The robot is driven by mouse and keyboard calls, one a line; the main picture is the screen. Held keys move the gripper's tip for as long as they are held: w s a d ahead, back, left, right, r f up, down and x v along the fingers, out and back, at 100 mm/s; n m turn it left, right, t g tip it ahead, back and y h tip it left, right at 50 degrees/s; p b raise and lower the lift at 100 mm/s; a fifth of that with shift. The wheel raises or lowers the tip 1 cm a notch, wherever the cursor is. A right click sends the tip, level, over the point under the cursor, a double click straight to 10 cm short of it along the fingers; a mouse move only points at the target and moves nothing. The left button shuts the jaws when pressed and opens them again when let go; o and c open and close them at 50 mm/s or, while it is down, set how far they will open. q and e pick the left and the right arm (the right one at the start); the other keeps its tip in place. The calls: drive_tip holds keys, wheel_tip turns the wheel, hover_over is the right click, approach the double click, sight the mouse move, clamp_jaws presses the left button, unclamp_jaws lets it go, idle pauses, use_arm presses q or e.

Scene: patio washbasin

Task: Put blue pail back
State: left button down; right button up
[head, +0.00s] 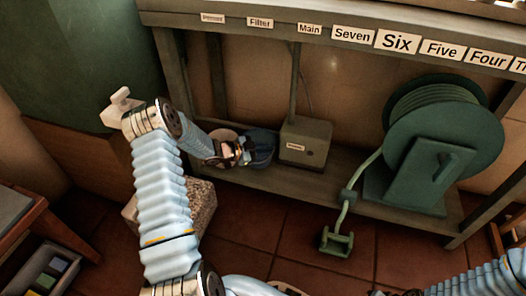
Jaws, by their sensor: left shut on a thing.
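The blue pail (262,143) is at the lower shelf of the grey bench, just left of a box-shaped unit. My left gripper (243,152) reaches in from the left and is shut on the pail at its near left side. The gripper hides part of the pail. I cannot tell whether the pail's base touches the shelf. My right arm shows at the bottom right, but its gripper is not in view.
The lower shelf (262,182) carries a box-shaped unit (304,142) and a large green hose reel (440,145). A pale round container (222,134) is partly hidden behind my left wrist. A speckled block (203,200) stands on the tiled floor. Labels line the bench's upper edge.

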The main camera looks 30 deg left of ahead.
use_arm(q)
drive_tip(key=shift+f, duration=1.4)
drive_tip(key=shift+b, duration=0.3)
drive_tip(key=shift+f, duration=0.2)
drive_tip(key=c, duration=1.1)
unclamp_jaws()
drive_tip(key=shift+o, duration=0.2)
drive_tip(key=shift+r, duration=0.2)
drive_tip(key=p+v, duration=0.1)
drive_tip(key=v, duration=0.6)
drive_tip(key=shift+s, duration=0.2)
